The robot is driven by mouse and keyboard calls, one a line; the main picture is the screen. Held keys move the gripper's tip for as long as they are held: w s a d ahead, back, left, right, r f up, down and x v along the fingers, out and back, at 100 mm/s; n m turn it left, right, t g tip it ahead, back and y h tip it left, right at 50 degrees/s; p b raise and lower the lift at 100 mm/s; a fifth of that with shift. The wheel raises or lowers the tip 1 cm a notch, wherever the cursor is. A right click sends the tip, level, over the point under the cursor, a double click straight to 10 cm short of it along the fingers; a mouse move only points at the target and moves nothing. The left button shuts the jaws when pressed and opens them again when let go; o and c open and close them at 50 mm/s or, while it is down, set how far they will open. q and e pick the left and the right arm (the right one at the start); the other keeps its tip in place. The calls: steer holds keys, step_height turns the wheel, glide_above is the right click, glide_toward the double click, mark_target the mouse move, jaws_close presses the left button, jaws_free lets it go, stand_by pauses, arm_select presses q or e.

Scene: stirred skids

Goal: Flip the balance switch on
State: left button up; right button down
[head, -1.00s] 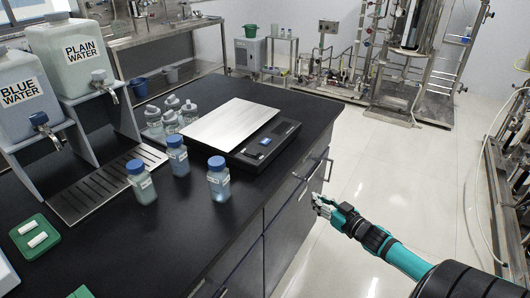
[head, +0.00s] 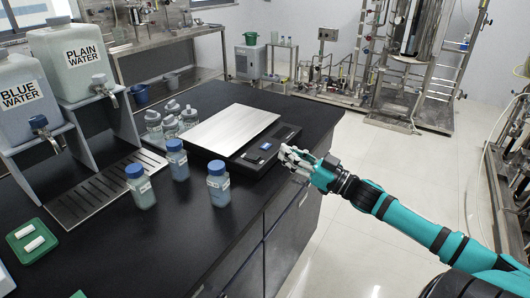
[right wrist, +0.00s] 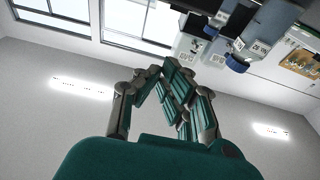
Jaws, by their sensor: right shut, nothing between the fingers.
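The balance (head: 250,167) sits near the right edge of the black bench, with a bare steel pan (head: 233,128) and a dark front panel. The panel carries a lit blue display (head: 266,146) and small dark controls beside it. They are too small to tell which is the switch or how it is set. My right gripper (head: 286,154) is shut and empty at the right end of the panel, by the bench edge. I cannot tell whether it touches the balance. In the right wrist view its fingers (right wrist: 172,82) point at no balance that I can make out. My left gripper is not in view.
Three blue-capped bottles (head: 218,186) stand left of the balance, with several clear bottles (head: 170,126) behind. Tanks labelled blue water (head: 20,95) and plain water (head: 82,60) stand at the left. A green tray (head: 38,253) holds white cylinders. The floor right of the bench is clear.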

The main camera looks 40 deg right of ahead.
step_height(320, 180, up, 2)
glide_above(265, 162)
steer(key=shift+w+p, duration=0.25)
steer(key=shift+p, duration=0.15)
step_height(265, 162, down, 4)
steer(key=shift+s+r, duration=0.15)
steer(key=shift+r, duration=0.05)
steer(key=shift+f, duration=0.35)
steer(key=shift+f, duration=0.1)
